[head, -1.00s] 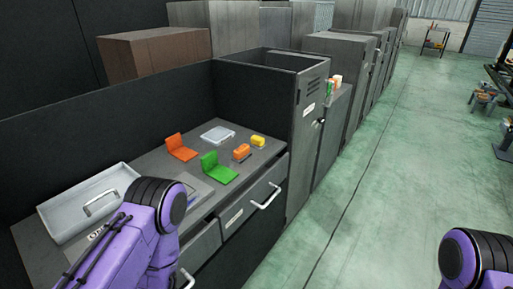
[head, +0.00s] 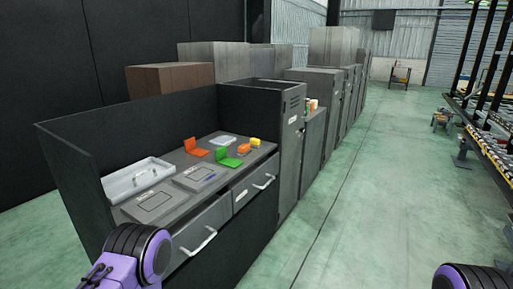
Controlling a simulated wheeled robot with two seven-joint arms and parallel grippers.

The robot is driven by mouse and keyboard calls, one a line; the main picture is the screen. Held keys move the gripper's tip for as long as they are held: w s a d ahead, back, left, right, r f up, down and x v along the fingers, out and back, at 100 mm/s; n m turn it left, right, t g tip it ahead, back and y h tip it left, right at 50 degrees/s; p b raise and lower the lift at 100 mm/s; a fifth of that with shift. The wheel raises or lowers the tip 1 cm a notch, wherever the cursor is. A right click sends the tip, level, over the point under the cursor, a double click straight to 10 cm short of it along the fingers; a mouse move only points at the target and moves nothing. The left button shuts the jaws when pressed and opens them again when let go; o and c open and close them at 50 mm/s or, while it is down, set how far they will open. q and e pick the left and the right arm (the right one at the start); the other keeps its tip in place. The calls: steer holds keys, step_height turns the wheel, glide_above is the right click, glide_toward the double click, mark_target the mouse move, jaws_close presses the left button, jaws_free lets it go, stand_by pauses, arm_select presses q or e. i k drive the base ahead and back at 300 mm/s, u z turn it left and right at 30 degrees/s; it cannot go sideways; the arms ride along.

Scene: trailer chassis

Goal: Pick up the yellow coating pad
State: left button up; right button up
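A small yellow pad (head: 255,142) lies on the dark worktop near its far right end. A similar orange pad (head: 244,149) lies just in front of it, to its left. My purple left arm shows at the bottom left and my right arm at the bottom right, both well short of the worktop's far end. Neither gripper is in the picture.
The workbench (head: 211,170) also holds an orange bracket (head: 193,148), a green bracket (head: 229,160), a clear tray (head: 223,141), a grey-white bin (head: 137,180) and a flat device (head: 152,200). Grey cabinets (head: 291,150) stand beyond. The green floor (head: 370,210) to the right is clear.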

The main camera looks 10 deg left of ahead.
mark_target(255, 143)
steer(key=z, duration=0.65)
steer(key=i, duration=0.8)
steer(key=z, duration=0.65)
steer(key=i, duration=0.9)
steer(key=u, duration=0.65)
steer(key=i, duration=0.75)
steer(key=u, duration=0.8)
